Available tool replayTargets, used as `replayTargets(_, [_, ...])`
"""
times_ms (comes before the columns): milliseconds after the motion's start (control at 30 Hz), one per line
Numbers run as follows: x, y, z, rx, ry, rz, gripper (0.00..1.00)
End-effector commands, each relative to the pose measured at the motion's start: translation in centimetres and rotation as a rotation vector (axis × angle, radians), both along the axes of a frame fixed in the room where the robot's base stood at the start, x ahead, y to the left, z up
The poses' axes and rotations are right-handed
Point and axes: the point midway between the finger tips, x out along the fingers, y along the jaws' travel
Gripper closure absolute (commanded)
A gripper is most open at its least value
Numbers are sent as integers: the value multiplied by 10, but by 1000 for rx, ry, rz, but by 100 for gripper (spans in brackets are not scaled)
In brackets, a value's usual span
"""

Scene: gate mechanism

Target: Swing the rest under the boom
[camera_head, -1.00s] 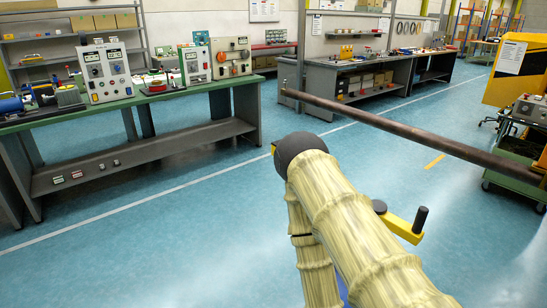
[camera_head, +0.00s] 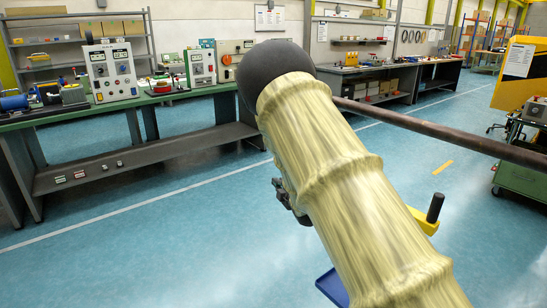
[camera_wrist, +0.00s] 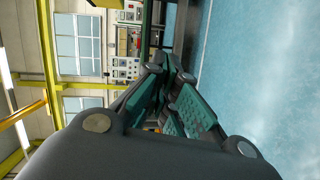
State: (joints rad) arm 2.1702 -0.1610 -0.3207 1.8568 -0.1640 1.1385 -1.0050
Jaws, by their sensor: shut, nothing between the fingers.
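The boom, a long dark brown bar (camera_head: 450,136), runs from behind my arm to the right edge in the head view; its left end is hidden by my arm. A yellow arm with an upright black handle (camera_head: 434,208), which looks like the rest, sticks out to the right of my sleeved arm, below the boom; its other end is hidden. My gripper (camera_head: 288,197) shows partly at the left side of my arm, apart from the handle. In the wrist view my gripper's teal-padded fingers (camera_wrist: 172,75) are shut and empty; neither boom nor rest shows there.
A green workbench (camera_head: 150,98) with instruments stands at the left. A grey bench (camera_head: 385,80) stands at the back. A green cart (camera_head: 520,170) and yellow cabinet are at the right. A blue flat piece (camera_head: 332,286) shows below my arm. Blue floor is open between.

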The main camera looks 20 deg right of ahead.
Motion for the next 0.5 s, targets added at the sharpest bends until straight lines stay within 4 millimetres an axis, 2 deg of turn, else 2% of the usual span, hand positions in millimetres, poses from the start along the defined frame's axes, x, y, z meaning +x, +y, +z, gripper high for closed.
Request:
replayTargets(33, [12,3,20,-44,-48,20,100])
replayTargets(100, [23,5,43,-94,-98,40,100])
replayTargets(200, [31,8,63,-135,-137,57,100])
replayTargets(300, [33,8,69,-149,-148,61,100])
replayTargets(500, [33,8,68,-149,-147,60,100])
